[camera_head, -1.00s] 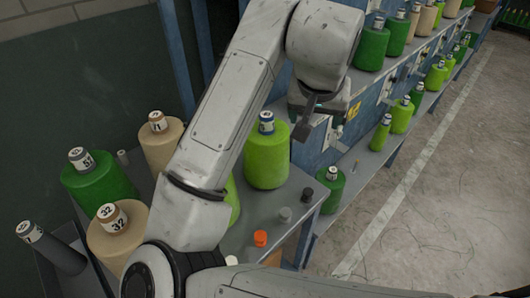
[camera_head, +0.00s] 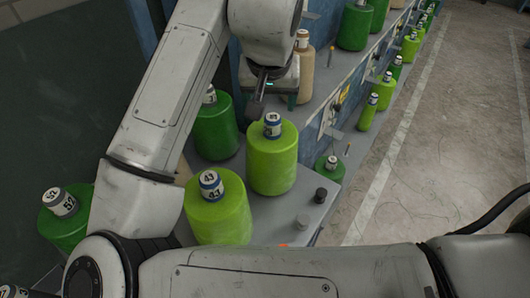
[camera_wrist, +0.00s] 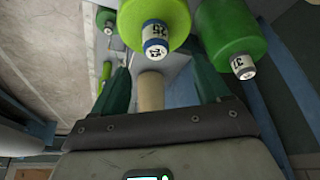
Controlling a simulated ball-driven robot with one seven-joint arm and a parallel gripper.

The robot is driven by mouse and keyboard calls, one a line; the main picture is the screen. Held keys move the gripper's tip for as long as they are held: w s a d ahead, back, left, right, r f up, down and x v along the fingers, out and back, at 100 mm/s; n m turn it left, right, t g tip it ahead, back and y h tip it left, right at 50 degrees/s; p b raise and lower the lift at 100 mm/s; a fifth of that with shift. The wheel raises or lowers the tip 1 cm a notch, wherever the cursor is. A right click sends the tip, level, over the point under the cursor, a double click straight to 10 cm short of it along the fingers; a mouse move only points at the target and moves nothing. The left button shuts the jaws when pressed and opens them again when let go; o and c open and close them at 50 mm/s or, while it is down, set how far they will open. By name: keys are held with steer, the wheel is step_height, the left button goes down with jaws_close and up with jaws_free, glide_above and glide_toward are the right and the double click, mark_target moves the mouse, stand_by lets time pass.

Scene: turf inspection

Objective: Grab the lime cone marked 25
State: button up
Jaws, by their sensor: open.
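In the wrist view a lime cone (camera_wrist: 155,12) points its tip at me, with a white, blue-banded label that reads 25. In the head view it appears to be the lime cone (camera_head: 272,165) on the grey shelf, below my gripper; its number is too small to read there. My gripper (camera_wrist: 162,68) is open, its two dark green fingers apart and nothing clamped. It also shows in the head view (camera_head: 262,100), just behind and above this cone's top. A tan cylinder (camera_wrist: 150,92) shows between the fingers; whether it touches them I cannot tell.
A second lime cone (camera_head: 217,212), marked 43 or similar, stands close at front left. A dark green cone (camera_head: 214,130) stands behind it. A tan cone (camera_head: 305,70) is beyond my gripper. Small pegs (camera_head: 320,196) line the shelf edge. Open floor (camera_head: 450,150) lies right.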

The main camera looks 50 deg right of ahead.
mark_target(273, 118)
steer(key=x, duration=0.4)
steer(key=shift+s+x, duration=0.15)
steer(key=shift+x, duration=1.25)
steer(key=shift+s+x, duration=0.15)
steer(key=shift+x, duration=1.25)
steer(key=shift+f, duration=0.1)
jaws_close()
steer(key=shift+d, duration=0.1)
